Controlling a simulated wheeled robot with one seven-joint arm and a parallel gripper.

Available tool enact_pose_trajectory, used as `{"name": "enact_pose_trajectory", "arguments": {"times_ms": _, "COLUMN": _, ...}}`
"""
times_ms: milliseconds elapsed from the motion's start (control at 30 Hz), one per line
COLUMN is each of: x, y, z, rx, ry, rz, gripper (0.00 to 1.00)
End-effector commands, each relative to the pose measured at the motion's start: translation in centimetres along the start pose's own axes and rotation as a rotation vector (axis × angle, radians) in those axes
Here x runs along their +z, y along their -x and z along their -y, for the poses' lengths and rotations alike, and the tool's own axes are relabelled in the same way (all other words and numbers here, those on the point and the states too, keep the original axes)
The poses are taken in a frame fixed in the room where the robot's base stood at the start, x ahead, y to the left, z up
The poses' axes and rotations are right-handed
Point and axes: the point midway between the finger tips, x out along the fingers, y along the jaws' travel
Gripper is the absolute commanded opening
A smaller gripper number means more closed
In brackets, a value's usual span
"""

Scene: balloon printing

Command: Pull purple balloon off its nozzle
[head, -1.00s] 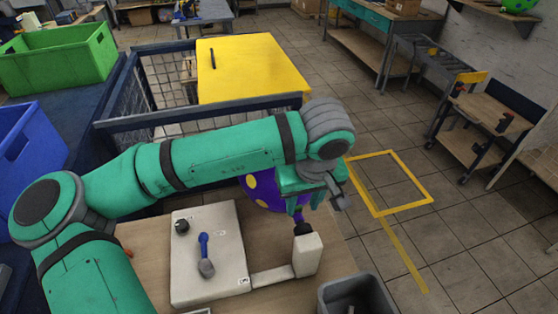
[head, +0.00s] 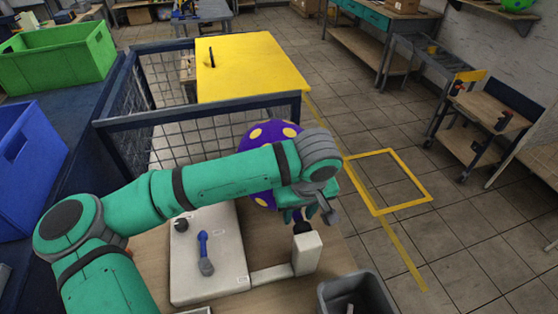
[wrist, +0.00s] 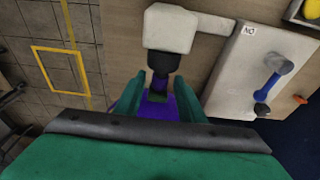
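The purple balloon (head: 270,140) with yellow spots stands behind my arm in the head view, which hides its middle. Its lower part (wrist: 158,109) shows purple between my fingers in the wrist view. The black nozzle (head: 302,227) sits on a white block (head: 307,252); it also shows in the wrist view (wrist: 163,62). My gripper (head: 308,210) is just above the nozzle, at the balloon's neck. In the wrist view its green fingers (wrist: 159,95) are apart, one on each side of the neck, and look open. Whether they touch the neck is unclear.
A white panel (head: 220,270) with a blue-handled lever (head: 203,245) lies left of the nozzle. A grey bin (head: 358,292) stands at front right. A mesh-sided frame (head: 180,131) and a yellow top (head: 250,70) are behind. Tiled floor at right is open.

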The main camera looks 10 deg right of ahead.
Motion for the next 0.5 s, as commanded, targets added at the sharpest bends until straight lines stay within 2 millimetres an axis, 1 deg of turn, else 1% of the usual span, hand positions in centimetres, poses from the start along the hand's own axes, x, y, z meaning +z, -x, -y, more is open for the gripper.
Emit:
{"name": "enact_pose_trajectory", "arguments": {"times_ms": 33, "x": 0.00, "y": 0.01, "z": 0.00, "rx": 0.000, "ry": 0.000, "rz": 0.000, "gripper": 0.26}}
{"name": "enact_pose_trajectory", "arguments": {"times_ms": 133, "x": 0.00, "y": 0.01, "z": -0.01, "rx": 0.000, "ry": 0.000, "rz": 0.000, "gripper": 0.02}}
{"name": "enact_pose_trajectory", "arguments": {"times_ms": 500, "x": 0.00, "y": 0.02, "z": 0.00, "rx": 0.000, "ry": 0.000, "rz": 0.000, "gripper": 0.01}}
